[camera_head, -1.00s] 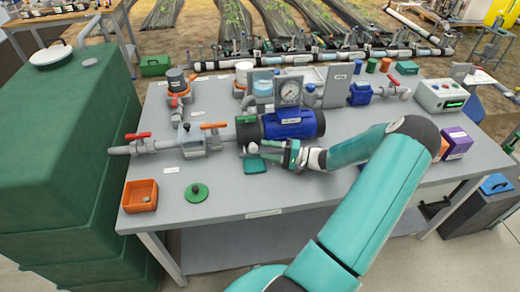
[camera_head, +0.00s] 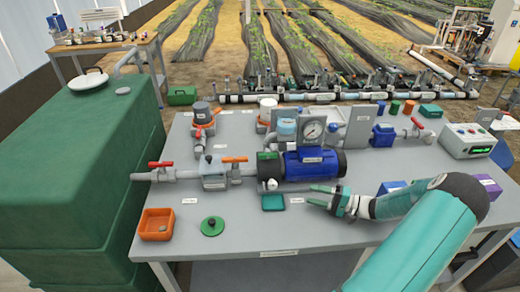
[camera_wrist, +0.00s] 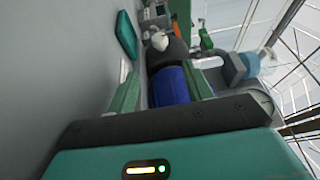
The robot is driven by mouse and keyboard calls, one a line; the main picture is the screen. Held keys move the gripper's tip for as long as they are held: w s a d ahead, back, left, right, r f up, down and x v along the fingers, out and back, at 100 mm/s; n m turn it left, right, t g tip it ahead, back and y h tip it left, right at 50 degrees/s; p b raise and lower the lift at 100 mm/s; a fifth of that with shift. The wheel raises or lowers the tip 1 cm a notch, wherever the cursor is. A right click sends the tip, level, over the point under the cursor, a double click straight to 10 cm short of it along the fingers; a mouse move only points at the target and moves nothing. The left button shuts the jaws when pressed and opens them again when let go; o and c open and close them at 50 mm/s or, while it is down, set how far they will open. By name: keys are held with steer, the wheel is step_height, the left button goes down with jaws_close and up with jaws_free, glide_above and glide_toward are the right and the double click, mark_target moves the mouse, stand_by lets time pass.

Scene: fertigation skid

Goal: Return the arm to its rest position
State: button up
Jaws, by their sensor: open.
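My gripper (camera_head: 322,196) is open and empty. It hangs above the grey table, just in front of the right part of the blue pump (camera_head: 315,163), with its fingers pointing left. My teal arm comes in from the lower right. In the wrist view, my gripper's two green fingers (camera_wrist: 162,97) stand apart, with the blue pump body (camera_wrist: 170,86) and its dark end showing between and beyond them. The small green square tray (camera_head: 273,203) lies on the table left of the fingertips; it also shows in the wrist view (camera_wrist: 126,35).
The grey table (camera_head: 240,231) holds an orange tray (camera_head: 156,225), a green round lid (camera_head: 212,226), valves with red and orange handles, a gauge (camera_head: 312,128) and a control box (camera_head: 468,140). A large green tank (camera_head: 75,145) stands at left. The table's front middle is clear.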

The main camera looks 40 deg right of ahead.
steer(key=w+a+r+n+g+h, duration=0.15)
steer(key=a+r+g, duration=0.25)
steer(key=a, duration=0.4)
steer(key=w+a+r+n+g, duration=0.3)
steer(key=a+r+g, duration=0.15)
steer(key=a, duration=0.35)
steer(key=w+a+r+n+g+h, duration=0.1)
steer(key=w+a+r+n+g, duration=0.1)
steer(key=a+r+g, duration=0.4)
steer(key=s+a+r+n+t+h, duration=0.2)
steer(key=s+a+r, duration=0.3)
steer(key=a, duration=0.4)
steer(key=s+a+r+n+t+h, duration=0.3)
steer(key=s+a+r+h, duration=0.2)
steer(key=a, duration=0.4)
step_height(320, 180, up, 2)
steer(key=shift+s+a+r, duration=0.1)
steer(key=shift+s+a, duration=0.25)
steer(key=shift+s, duration=0.4)
